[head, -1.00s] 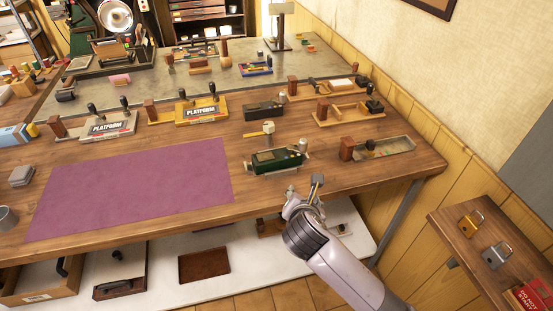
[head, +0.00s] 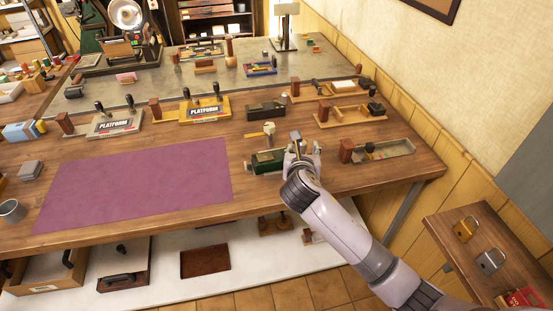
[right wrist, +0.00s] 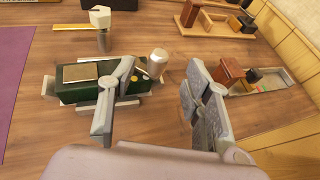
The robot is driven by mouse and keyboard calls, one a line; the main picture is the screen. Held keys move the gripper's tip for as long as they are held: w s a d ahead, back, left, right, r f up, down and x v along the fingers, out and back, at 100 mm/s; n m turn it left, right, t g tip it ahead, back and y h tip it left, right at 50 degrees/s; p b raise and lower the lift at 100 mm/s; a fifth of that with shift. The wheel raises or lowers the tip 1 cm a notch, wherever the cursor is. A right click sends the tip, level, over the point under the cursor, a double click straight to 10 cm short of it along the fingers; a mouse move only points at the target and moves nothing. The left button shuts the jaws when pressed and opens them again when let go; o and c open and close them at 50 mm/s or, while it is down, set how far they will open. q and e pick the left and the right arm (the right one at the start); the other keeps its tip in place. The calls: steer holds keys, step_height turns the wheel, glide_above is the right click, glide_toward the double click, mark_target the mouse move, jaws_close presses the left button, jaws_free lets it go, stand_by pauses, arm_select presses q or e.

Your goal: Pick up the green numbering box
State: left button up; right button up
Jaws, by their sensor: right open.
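The green numbering box (head: 266,161) lies on the wooden table, just right of the purple mat. In the right wrist view the box (right wrist: 80,90) is dark green with a pale plate on top and a light knob at its right end. My right gripper (head: 300,147) is open above the box's right end, hiding part of it. In the right wrist view the open fingers (right wrist: 155,105) stand apart; the left finger overlaps the box's right part, and the right finger is over bare wood. Whether they touch the box cannot be told. My left gripper is not in view.
A small mallet-like tool (head: 267,133) stands just behind the box, and a black box (head: 266,110) farther back. A tray with a brown block (head: 346,150) lies to the right. The purple mat (head: 135,188) is bare.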

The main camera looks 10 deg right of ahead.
mark_target(302, 144)
steer(key=shift+p+x, duration=0.45)
steer(key=shift+x, duration=3.05)
steer(key=shift+s, duration=0.1)
steer(key=shift+c, duration=0.5)
jaws_close()
